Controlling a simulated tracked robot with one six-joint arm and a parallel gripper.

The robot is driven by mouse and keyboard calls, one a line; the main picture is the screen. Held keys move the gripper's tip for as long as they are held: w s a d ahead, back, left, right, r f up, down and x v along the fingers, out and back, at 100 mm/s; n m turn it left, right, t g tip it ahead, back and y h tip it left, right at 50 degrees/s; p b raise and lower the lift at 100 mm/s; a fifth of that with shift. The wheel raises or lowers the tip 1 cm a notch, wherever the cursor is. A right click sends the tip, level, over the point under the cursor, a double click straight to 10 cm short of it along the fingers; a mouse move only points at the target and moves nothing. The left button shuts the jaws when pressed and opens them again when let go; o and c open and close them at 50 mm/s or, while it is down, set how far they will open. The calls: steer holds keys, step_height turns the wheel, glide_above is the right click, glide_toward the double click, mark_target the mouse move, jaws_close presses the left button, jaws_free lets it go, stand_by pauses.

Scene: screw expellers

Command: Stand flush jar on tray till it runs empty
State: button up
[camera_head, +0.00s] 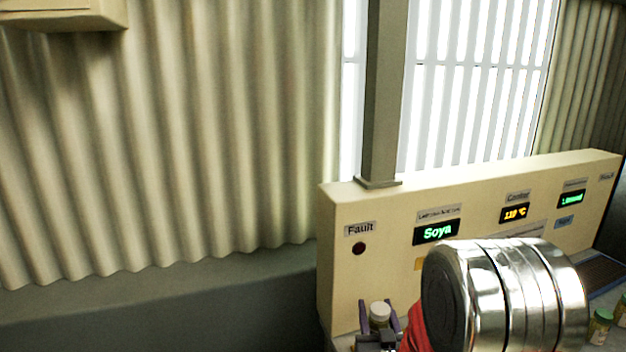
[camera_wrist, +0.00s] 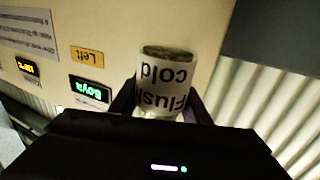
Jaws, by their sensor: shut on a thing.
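My gripper (camera_head: 379,318) is shut on the flush jar (camera_wrist: 164,82), with one purple finger on each side. In the wrist view the jar carries a white label whose words "Flush cold" appear upside down. In the head view only the jar's pale round top (camera_head: 379,311) shows between the fingers. It is held in front of the lower left part of the cream panel. I cannot tell whether the jar touches anything below. No tray can be made out in either view.
The cream panel (camera_head: 336,275) bears a dark Fault lamp (camera_head: 359,248), a green "Soya" display (camera_head: 436,232) and an amber temperature display (camera_head: 515,213). An orange "Left" tag (camera_wrist: 87,57) shows in the wrist view. Small jars (camera_head: 600,326) stand at far right. Shiny metal in front hides part of the panel.

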steer(key=s+f, duration=0.2)
steer(key=f, duration=0.1)
steer(key=s+f, duration=0.2)
steer(key=shift+s+f, duration=0.2)
steer(key=shift+f, duration=0.2)
steer(key=shift+s+f, duration=0.25)
steer(key=shift+s, duration=0.1)
steer(key=shift+s, duration=0.1)
